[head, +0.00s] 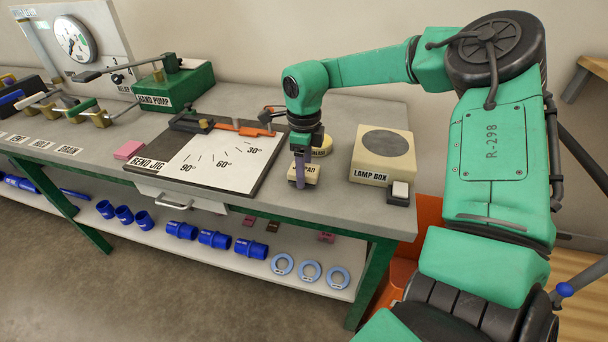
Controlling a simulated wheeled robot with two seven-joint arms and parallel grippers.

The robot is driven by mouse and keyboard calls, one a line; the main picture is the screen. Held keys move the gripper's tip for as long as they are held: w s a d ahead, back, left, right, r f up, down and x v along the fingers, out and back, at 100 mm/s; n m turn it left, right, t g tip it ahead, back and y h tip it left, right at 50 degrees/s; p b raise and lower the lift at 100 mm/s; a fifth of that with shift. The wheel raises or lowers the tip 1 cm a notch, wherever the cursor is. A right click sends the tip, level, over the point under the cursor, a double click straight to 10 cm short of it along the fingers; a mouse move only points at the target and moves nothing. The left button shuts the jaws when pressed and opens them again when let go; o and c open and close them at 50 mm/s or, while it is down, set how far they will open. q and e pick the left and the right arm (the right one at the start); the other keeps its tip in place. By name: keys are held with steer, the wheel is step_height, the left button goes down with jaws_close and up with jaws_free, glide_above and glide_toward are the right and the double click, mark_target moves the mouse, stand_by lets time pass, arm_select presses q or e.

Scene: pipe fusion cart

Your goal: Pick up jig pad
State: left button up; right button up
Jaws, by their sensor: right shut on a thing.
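The jig pad is a small cream block (312,172) whose visible label ends in "PAD". It sits at the bench's front part, just right of the bend jig board (215,163). My right gripper (300,180) points straight down over it and is shut on it. The finger covers the left part of the label. I cannot tell whether the pad is clear of the bench top. My left gripper is not in view.
A round yellowish item (323,146) stands close behind the right gripper. The lamp box (383,155) and a small dark block with a white top (399,193) are to the right. A pink block (129,150) lies left of the jig. The bench front (330,210) is clear.

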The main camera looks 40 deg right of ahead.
step_height(320, 180, up, 18)
steer(key=shift+r, duration=0.25)
steer(key=o, duration=0.8)
steer(key=c, duration=0.6)
steer(key=shift+c, duration=0.2)
steer(key=shift+f, duration=0.15)
